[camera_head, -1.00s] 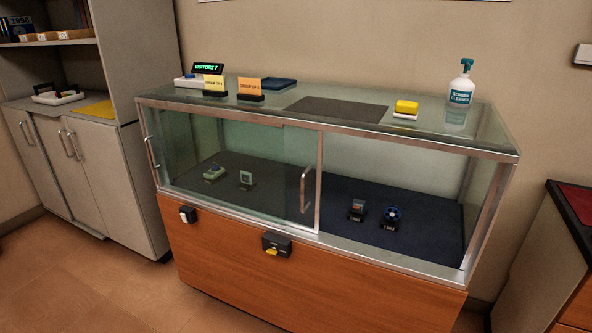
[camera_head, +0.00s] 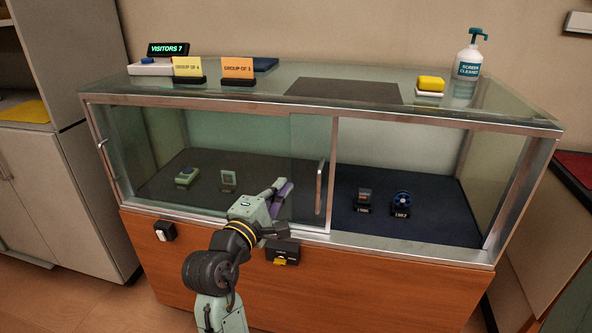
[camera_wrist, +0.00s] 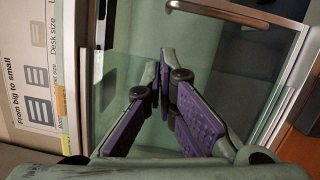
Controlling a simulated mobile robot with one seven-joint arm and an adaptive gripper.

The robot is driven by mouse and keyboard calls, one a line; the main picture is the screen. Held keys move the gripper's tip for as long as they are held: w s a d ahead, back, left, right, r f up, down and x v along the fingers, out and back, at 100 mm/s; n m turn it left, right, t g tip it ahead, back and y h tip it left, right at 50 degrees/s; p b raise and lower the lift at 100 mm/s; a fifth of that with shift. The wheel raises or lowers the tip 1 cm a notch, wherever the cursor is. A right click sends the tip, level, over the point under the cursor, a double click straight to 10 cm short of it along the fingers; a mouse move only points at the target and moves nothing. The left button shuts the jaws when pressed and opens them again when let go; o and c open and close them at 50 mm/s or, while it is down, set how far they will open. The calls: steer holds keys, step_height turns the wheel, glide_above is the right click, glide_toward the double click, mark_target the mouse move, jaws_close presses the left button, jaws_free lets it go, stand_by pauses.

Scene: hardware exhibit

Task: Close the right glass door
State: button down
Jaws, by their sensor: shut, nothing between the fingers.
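The right glass door (camera_head: 306,145) is slid to the left, and the right part of the case front is open. Its upright metal handle (camera_head: 320,187) is near the middle of the case. In the wrist view the handle (camera_wrist: 228,15) shows as a metal bar at the top. My gripper (camera_head: 284,190) is in front of the glass, a little left of the handle and apart from it. Its purple-padded fingers (camera_wrist: 166,62) are shut with nothing between them. The left door's handle (camera_head: 107,160) is at the far left.
A lock box (camera_head: 282,250) with a yellow tab sits on the wood front below the handle. Two small exhibits stand on the dark blue floor (camera_head: 432,222) behind the opening. Signs, a yellow block (camera_head: 431,84) and a cleaner bottle (camera_head: 468,57) stand on top.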

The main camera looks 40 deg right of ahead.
steer(key=p, duration=0.2)
glide_toward(312, 158)
steer(key=shift+g, duration=0.3)
steer(key=x, duration=0.4)
steer(key=shift+w+r, duration=0.1)
steer(key=shift+w, duration=0.05)
steer(key=shift+x, duration=0.8)
